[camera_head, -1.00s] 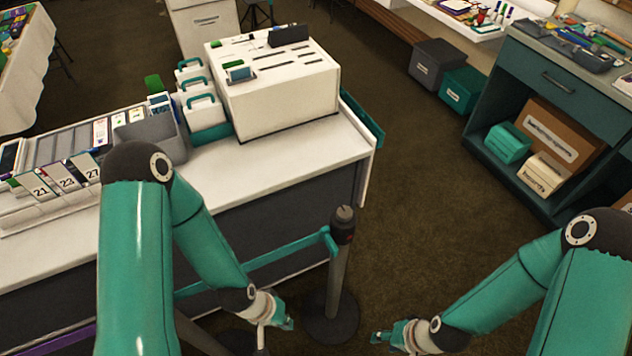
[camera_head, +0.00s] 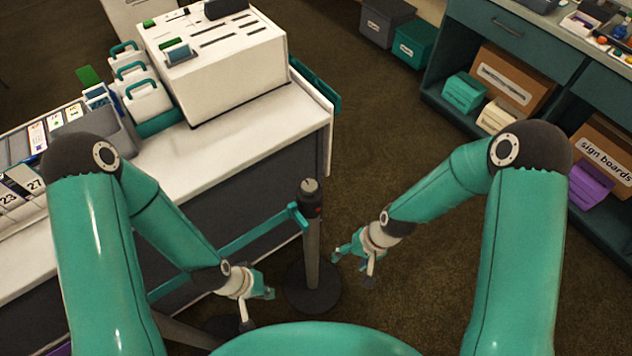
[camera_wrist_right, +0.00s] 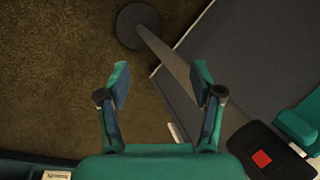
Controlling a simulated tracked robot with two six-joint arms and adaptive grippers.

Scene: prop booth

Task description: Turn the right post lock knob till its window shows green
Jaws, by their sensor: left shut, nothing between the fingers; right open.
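The right post (camera_head: 312,250) is a grey pole on a round dark base, with a black head and a grey knob (camera_head: 309,186) on top. A small red window (camera_head: 319,209) shows on the head; it is also red in the right wrist view (camera_wrist_right: 262,158). A teal belt (camera_head: 255,233) runs left from the head. My right gripper (camera_head: 352,262) is open and empty, right of the pole and below head height in the picture; its spread fingers (camera_wrist_right: 161,84) show in the wrist view, apart from the post. My left gripper (camera_head: 268,294) is shut and empty, left of the post.
A white-topped counter (camera_head: 230,145) with a white box (camera_head: 215,65) stands behind and left of the post. A teal shelf unit (camera_head: 500,30) stands at the right. Dark carpet (camera_head: 370,140) lies clear between them. A further base (camera_head: 222,322) is partly hidden behind my left arm.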

